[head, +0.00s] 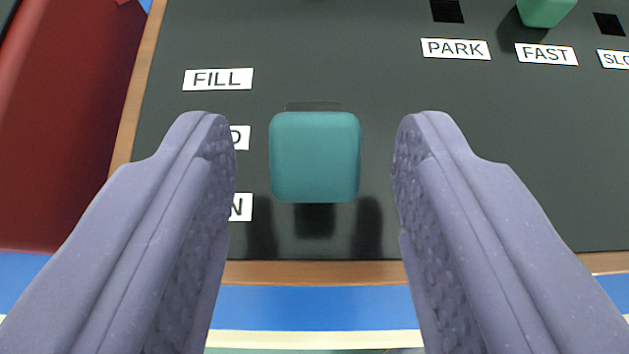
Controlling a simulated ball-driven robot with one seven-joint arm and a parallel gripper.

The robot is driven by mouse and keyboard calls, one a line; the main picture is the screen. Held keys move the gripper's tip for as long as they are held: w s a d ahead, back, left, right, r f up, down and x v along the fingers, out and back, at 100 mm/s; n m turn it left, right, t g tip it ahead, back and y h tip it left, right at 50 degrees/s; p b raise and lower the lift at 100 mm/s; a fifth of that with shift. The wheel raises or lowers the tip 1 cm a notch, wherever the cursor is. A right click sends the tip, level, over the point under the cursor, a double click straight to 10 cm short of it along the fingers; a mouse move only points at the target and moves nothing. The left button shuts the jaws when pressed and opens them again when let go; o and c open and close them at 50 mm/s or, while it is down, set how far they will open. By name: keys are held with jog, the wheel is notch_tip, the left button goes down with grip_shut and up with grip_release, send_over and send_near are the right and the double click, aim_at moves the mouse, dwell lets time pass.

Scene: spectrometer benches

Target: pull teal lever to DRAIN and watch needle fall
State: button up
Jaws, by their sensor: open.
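The teal lever (315,157) shows as a rounded square knob on the dark panel (330,60), seen from above. My gripper (314,160) is open, with one finger on each side of the knob and a visible gap on both sides. The knob sits level with the middle label (242,137), of which only a "D" shows. The FILL label (218,79) is above it. A lower label (241,207), ending in "N", is mostly hidden by the left finger. No needle or gauge is in view.
A green knob (546,10) stands at the top right by PARK (455,48) and FAST (546,54) labels. A red block-like body (70,120) is left of the panel's wooden edge (140,85). The panel between FILL and PARK is clear.

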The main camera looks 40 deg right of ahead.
jog(key=p+v, duration=0.3)
jog(key=v, duration=0.4)
jog(key=shift+s+a+r, duration=0.15)
jog(key=shift+s+r, duration=0.05)
jog(key=shift+s, duration=0.1)
jog(key=shift+f, duration=0.1)
